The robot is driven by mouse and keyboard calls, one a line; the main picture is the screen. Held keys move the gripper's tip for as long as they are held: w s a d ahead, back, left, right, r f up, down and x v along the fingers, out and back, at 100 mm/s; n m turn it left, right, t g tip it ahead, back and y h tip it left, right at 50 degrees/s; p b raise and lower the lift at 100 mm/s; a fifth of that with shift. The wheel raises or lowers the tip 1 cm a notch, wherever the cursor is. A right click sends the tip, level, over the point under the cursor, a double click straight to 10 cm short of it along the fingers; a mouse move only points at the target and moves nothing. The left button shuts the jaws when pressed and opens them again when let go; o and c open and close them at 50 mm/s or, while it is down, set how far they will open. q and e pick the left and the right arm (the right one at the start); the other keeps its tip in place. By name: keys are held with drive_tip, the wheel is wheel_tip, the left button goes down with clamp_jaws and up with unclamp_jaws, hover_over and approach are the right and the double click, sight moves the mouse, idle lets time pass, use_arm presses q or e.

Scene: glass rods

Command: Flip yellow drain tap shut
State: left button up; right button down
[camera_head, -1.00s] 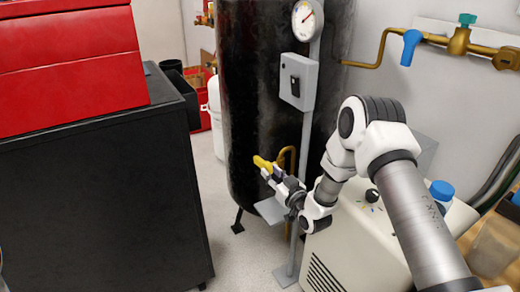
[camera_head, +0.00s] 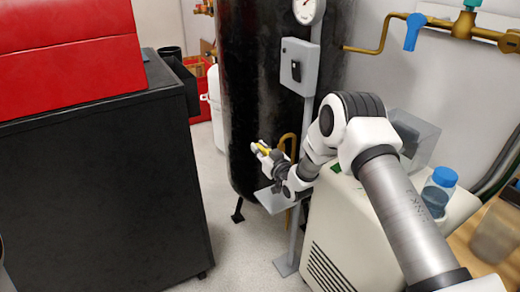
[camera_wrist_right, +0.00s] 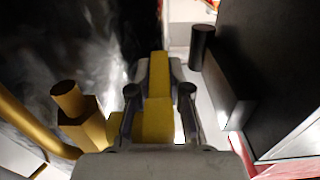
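The yellow drain tap handle (camera_wrist_right: 158,78) shows in the right wrist view as a flat bar between my right fingers, with a wider yellow part nearer the palm. My right gripper (camera_wrist_right: 158,85) has a finger close along each side of the bar and looks shut on it. In the head view my right gripper (camera_head: 262,148) is at the lower front of the black tank, with a little yellow of the handle (camera_head: 264,149) showing between its fingers; the rest is hidden. A brass fitting (camera_wrist_right: 83,120) is left of the gripper in the wrist view. My left gripper is not in view.
The black tank (camera_head: 262,75) stands close behind the gripper. A grey post (camera_head: 304,150) and a curved yellow pipe (camera_head: 288,140) are just right of it. A black cabinet (camera_head: 105,190) with a red chest stands left, with free floor between. A white machine (camera_head: 345,220) is under my right arm.

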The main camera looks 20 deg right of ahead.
drive_tip(key=shift+f+t+b, duration=0.15)
drive_tip(key=shift+t+b, duration=0.45)
drive_tip(key=shift+b, duration=0.35)
drive_tip(key=shift+r+t, duration=0.3)
drive_tip(key=shift+r, duration=0.25)
drive_tip(key=c, duration=1.4)
unclamp_jaws()
drive_tip(key=s, duration=0.4)
drive_tip(key=s+f, duration=0.1)
drive_tip(key=s, duration=0.3)
drive_tip(key=s+f, duration=0.1)
drive_tip(key=s, duration=0.3)
drive_tip(key=shift+d, duration=0.4)
